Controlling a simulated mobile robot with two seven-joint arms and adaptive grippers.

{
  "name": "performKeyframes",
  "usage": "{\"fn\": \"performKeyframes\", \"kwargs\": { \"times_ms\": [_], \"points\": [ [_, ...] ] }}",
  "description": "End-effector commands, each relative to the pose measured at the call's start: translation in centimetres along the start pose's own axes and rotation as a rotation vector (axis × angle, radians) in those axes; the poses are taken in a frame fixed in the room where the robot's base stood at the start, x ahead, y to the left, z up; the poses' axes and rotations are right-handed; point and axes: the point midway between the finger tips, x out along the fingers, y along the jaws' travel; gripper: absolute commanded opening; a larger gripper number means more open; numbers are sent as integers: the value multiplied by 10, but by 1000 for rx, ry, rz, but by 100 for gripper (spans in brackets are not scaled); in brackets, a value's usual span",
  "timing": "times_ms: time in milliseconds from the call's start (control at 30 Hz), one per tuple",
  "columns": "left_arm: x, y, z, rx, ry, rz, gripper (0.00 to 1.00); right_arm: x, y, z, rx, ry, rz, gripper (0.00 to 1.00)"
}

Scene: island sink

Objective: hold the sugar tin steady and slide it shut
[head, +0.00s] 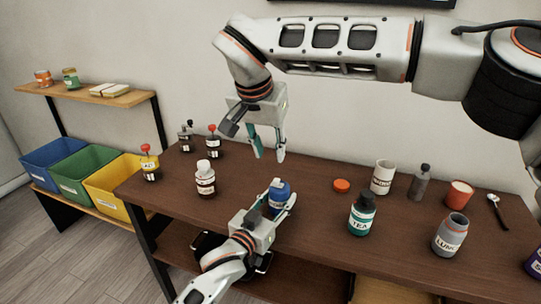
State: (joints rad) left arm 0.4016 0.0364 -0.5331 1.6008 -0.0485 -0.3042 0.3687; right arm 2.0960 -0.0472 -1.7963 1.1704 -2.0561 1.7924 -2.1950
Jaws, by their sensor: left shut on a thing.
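A blue tin (281,188), whose label is mostly hidden, stands on the brown table; I take it to be the sugar tin. My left gripper (280,200) reaches from the front and is shut on it, one finger on each side. I cannot tell whether the tin's top is open or closed. My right gripper (270,158) hangs above and behind the tin, pointing down. Its fingers are apart with nothing between them, and it is clear of the tin.
A tea tin (362,214), a lunch jar (450,235), a white canister (383,177) and an orange disc (341,185) stand to the right on the table (310,240). A white bottle (205,179) and red-topped bottles (214,142) are left. Coloured bins (112,185) sit further left.

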Motion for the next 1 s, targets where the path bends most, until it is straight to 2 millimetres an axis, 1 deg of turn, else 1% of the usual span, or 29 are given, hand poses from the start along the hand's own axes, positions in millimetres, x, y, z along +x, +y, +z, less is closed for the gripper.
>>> {"fn": "performKeyframes", "kwargs": {
  "times_ms": [333, 367, 400, 433, 800, 867, 1000],
  "points": [
    [0, 0, 0, 0, 0, 0, 14, -1, 0, 0, 0, 0, 0, 28],
    [0, 0, 0, 0, 0, 0, 43, -1, 0, 0, 0, 0, 0, 28],
    [0, 0, 0, 0, 0, 0, 54, 0, 0, 0, 0, 0, 0, 28],
    [0, 0, 0, 0, 0, 0, 58, 0, 0, 0, 0, 0, 0, 28],
    [-2, 0, 0, 0, 0, 0, 58, 0, 0, 0, 0, 1, 0, 28],
    [-6, 0, 1, 0, -1, 0, 58, 0, 0, 0, 0, 1, 0, 28],
    [-25, 0, 1, 0, -1, 0, 58, 0, 0, 0, 0, 1, 0, 28]
  ]
}}
